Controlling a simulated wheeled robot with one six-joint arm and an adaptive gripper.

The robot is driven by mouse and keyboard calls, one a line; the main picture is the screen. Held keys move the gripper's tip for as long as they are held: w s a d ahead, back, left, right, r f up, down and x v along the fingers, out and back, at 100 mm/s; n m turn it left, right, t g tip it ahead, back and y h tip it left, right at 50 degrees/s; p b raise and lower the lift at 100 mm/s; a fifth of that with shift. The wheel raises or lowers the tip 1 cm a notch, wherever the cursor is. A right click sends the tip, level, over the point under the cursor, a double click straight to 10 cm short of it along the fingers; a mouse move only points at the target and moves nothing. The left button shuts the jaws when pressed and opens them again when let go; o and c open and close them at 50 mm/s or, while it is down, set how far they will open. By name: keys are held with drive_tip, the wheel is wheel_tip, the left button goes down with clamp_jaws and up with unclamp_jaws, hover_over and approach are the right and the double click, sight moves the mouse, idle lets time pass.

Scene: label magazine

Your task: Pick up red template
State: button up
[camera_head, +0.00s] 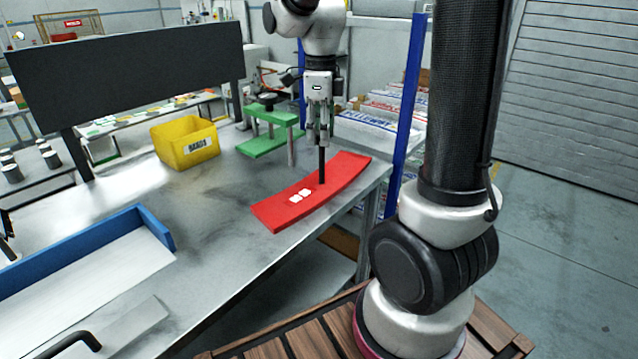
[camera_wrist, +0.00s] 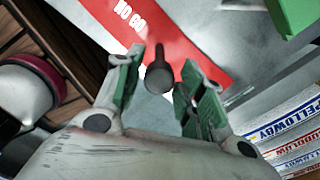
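The red template (camera_head: 345,172) is a curved red plate lying on the grey metal table near its right edge. It has white lettering and a black upright handle (camera_head: 321,168). My gripper (camera_head: 320,139) points down directly above the plate, at the top of the handle. In the wrist view, the template (camera_wrist: 185,45) shows behind the fingers, with part of its lettering visible. The round end of the handle (camera_wrist: 159,76) sits between the two green-padded fingers of my gripper (camera_wrist: 160,69). The fingers are open, with a gap on each side of the handle.
A green stand (camera_head: 268,142) is just behind the template. A yellow bin (camera_head: 186,145) stands farther back left. A blue-edged tray (camera_head: 130,220) is at the front left. A blue post (camera_head: 408,100) and labelled boxes (camera_head: 375,128) are beyond the table's right edge.

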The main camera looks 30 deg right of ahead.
hover_over(321, 183)
drive_tip(key=f, duration=0.7)
drive_tip(key=shift+w+d+f, duration=0.25)
drive_tip(key=shift+w, duration=0.05)
clamp_jaws()
